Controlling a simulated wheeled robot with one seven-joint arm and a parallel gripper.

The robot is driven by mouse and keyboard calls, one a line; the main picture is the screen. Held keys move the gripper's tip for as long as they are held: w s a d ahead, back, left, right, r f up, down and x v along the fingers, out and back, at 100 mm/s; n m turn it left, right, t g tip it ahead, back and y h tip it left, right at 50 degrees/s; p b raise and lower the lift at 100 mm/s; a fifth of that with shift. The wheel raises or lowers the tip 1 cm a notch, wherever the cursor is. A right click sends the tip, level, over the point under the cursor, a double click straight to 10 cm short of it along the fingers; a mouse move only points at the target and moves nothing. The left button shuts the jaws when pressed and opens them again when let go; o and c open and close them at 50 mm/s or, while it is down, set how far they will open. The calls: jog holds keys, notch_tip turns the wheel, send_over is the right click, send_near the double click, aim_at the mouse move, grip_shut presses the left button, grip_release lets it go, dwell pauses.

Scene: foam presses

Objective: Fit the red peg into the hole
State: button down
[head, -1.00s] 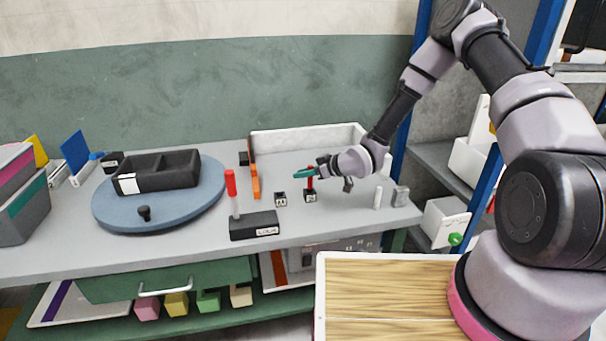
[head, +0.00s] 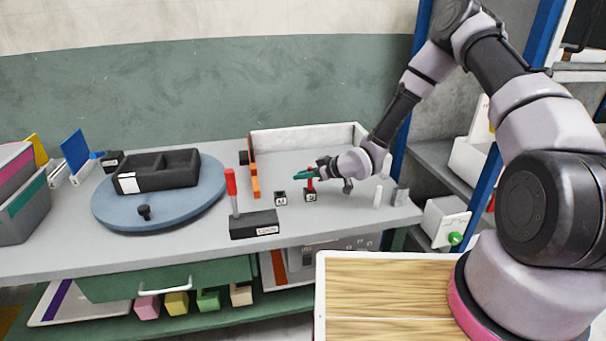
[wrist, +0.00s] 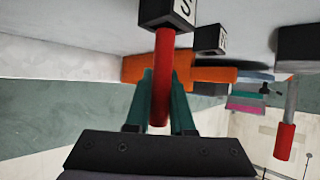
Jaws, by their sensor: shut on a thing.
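The red peg (head: 310,183) stands upright between the teal fingers of my gripper (head: 306,174), which are shut on it. In the wrist view the peg (wrist: 163,70) runs between the two fingers (wrist: 163,85), and its lower end meets a small black block (wrist: 167,12) with a white label. That block (head: 310,196) sits on the grey table in the head view. The hole is hidden, so I cannot tell how deep the peg's end sits. A second small black labelled block (head: 280,199) is just to the left; it also shows in the wrist view (wrist: 211,38).
A red-handled lever (head: 231,183) rises from a black base (head: 254,226) to the left. An orange bar (head: 255,181) stands at the white-walled bin (head: 305,141) behind. A blue turntable (head: 190,215) carries a black tray. A white cylinder (head: 377,198) stands to the right.

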jog(key=shift+f, duration=1.8)
jog(key=c, duration=0.7)
grip_release()
jog(key=shift+d, duration=0.1)
jog(key=v, duration=1)
jog(key=shift+d+r, duration=0.15)
jog(key=shift+d, duration=0.1)
jog(key=shift+s, duration=0.1)
